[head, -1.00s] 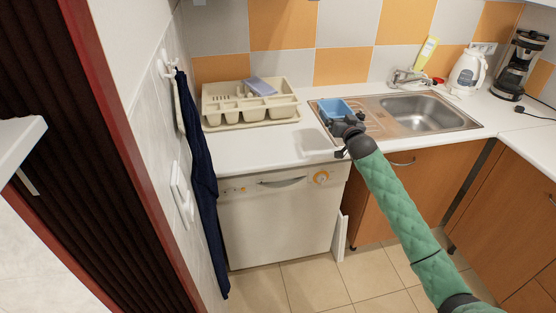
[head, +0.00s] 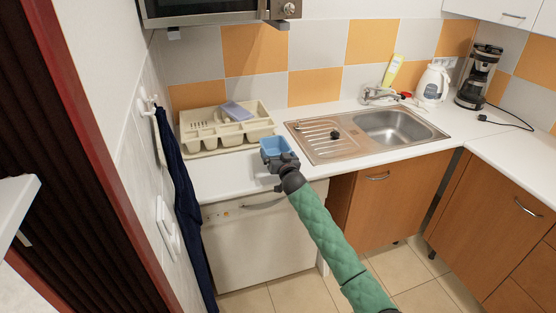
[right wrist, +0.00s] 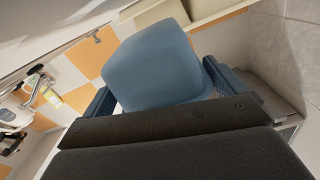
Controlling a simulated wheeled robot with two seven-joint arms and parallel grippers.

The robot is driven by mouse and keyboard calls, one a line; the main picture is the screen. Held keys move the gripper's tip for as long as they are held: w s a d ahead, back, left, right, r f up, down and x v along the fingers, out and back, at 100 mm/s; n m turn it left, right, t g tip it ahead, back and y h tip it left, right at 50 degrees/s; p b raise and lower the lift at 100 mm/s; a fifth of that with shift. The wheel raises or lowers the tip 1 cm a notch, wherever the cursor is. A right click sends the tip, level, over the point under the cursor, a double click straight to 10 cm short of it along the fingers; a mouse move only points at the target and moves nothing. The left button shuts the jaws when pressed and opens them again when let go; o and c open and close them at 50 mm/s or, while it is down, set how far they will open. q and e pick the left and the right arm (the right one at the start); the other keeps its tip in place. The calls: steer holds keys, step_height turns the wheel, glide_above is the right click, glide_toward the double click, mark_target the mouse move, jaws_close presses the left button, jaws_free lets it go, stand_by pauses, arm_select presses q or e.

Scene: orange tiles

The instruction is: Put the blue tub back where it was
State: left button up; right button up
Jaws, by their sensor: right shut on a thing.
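The blue tub (head: 277,147) is in my right gripper (head: 281,160), at the front of the counter between the dish rack and the sink in the head view. In the right wrist view the blue tub (right wrist: 154,66) fills the space between the fingers of my right gripper (right wrist: 160,98), which are shut on it. The gripper hides the tub's near lower side, so I cannot tell whether it touches the counter. My left gripper is not in view.
A cream dish rack (head: 262,128) with a purple sponge (head: 236,111) stands left of the tub. A kettle (head: 433,83) and coffee maker (head: 480,75) stand farther right.

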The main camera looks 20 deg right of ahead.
steer(key=shift+f+p, duration=0.75)
steer(key=shift+f, duration=1.15)
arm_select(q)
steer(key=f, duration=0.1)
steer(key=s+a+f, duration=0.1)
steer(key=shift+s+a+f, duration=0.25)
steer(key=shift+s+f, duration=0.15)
arm_select(e)
steer(key=shift+d, duration=0.1)
steer(key=shift+f, duration=0.1)
steer(key=o, duration=0.7)
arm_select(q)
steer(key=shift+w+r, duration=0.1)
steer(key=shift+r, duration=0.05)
arm_select(e)
steer(key=shift+o, duration=0.3)
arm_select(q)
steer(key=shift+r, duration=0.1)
